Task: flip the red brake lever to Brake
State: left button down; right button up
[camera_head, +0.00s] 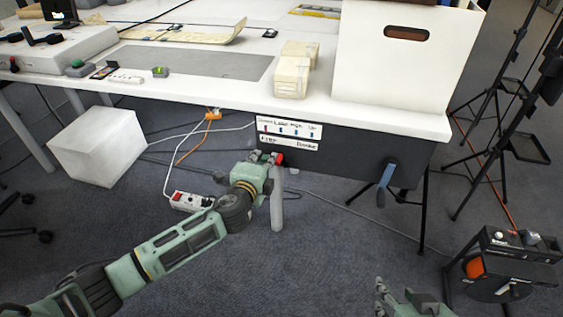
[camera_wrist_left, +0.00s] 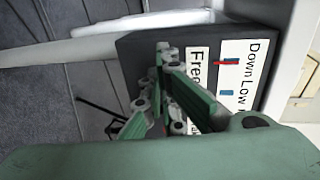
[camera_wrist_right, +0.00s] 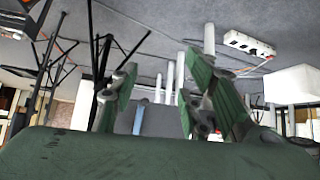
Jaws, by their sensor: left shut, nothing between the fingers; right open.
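The red brake lever (camera_head: 278,158) shows as a small red piece below the white Free/Brake label (camera_head: 283,143), near the label's Free end. The label is on the dark panel under the tabletop and also shows in the left wrist view (camera_wrist_left: 196,68). My left gripper (camera_head: 265,157) is shut and empty, right beside the lever on its left; I cannot tell whether they touch. In the left wrist view my left fingers (camera_wrist_left: 163,50) stand before the panel; I cannot make out the lever there. My right gripper (camera_head: 393,292) is open and empty, low in the head view, away from the panel.
Above the label is a height scale (camera_head: 290,127). A crank with a blue handle (camera_head: 386,178) hangs to its right. A white box (camera_head: 400,65) and a beige box (camera_head: 294,70) stand on the table (camera_head: 215,92). A cable reel (camera_head: 505,265) and tripods stand right.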

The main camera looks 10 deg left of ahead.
pick_arm(q)
jog(key=f+p+v, duration=0.1)
jog(key=p+v, duration=0.1)
jog(key=v, duration=0.5)
jog(key=shift+d, duration=0.5)
pick_arm(e)
jog(key=s+d+f+g, duration=0.1)
jog(key=s+f+g, duration=0.1)
jog(key=s, duration=0.3)
jog(key=s+d+f+g+h, duration=0.1)
jog(key=s+d+g, duration=0.1)
jog(key=s, duration=0.3)
jog(key=shift+s+f+g, duration=0.2)
jog(key=shift+f+g, duration=0.2)
jog(key=shift+g, duration=0.2)
pick_arm(q)
jog(key=shift+s+f, duration=0.15)
jog(key=shift+s, duration=0.05)
